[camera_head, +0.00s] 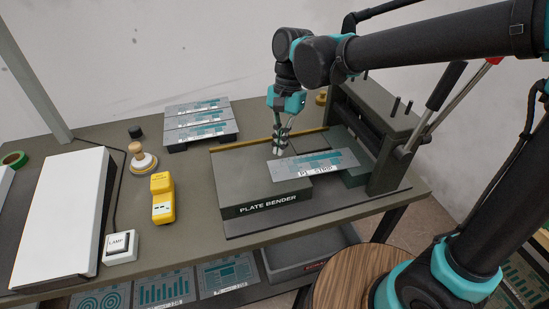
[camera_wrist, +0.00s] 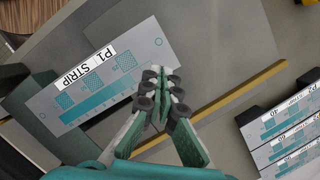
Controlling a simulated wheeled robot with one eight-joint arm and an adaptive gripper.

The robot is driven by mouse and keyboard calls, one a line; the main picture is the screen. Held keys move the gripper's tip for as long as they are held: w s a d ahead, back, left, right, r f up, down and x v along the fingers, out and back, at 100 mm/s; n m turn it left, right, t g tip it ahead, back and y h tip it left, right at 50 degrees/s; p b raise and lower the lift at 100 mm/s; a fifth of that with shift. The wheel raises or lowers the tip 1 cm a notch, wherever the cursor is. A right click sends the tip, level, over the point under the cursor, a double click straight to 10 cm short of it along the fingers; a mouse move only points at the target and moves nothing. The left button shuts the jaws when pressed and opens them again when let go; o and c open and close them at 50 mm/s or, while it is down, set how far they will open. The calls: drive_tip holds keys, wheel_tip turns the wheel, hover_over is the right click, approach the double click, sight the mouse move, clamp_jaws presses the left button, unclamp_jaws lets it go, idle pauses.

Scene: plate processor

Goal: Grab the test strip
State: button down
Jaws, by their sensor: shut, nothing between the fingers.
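The test strip (camera_head: 322,163) is a grey plate with teal printing and a white label reading "P1 STRIP". It lies on top of the plate bender (camera_head: 262,189), reaching across to the right. The strip also shows in the wrist view (camera_wrist: 75,100), at the left of the fingers. My gripper (camera_head: 279,151) points down at the strip's far left corner in the head view. In the wrist view my gripper (camera_wrist: 160,84) has its fingertips together with nothing between them, close to the strip's edge. I cannot tell whether the fingers touch the strip.
A yellow bar (camera_head: 238,145) runs along the bender's back edge. Several printed plates (camera_head: 200,122) lie stacked at the back. A yellow meter (camera_head: 162,198), a round stamp (camera_head: 142,160), a lamp switch (camera_head: 121,247) and a white panel (camera_head: 65,222) occupy the left. A lever (camera_head: 446,86) rises at right.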

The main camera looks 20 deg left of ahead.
drive_tip(key=v, duration=0.6)
approach(297, 147)
drive_tip(key=x, duration=0.7)
drive_tip(key=s, duration=0.2)
drive_tip(key=shift+s+a+r, duration=0.15)
drive_tip(key=shift+s, duration=0.2)
drive_tip(key=shift+s+a, duration=0.1)
drive_tip(key=shift+s, duration=0.55)
drive_tip(key=s, duration=0.5)
drive_tip(key=s+a, duration=0.1)
drive_tip(key=s, duration=0.2)
drive_tip(key=shift+s, duration=0.25)
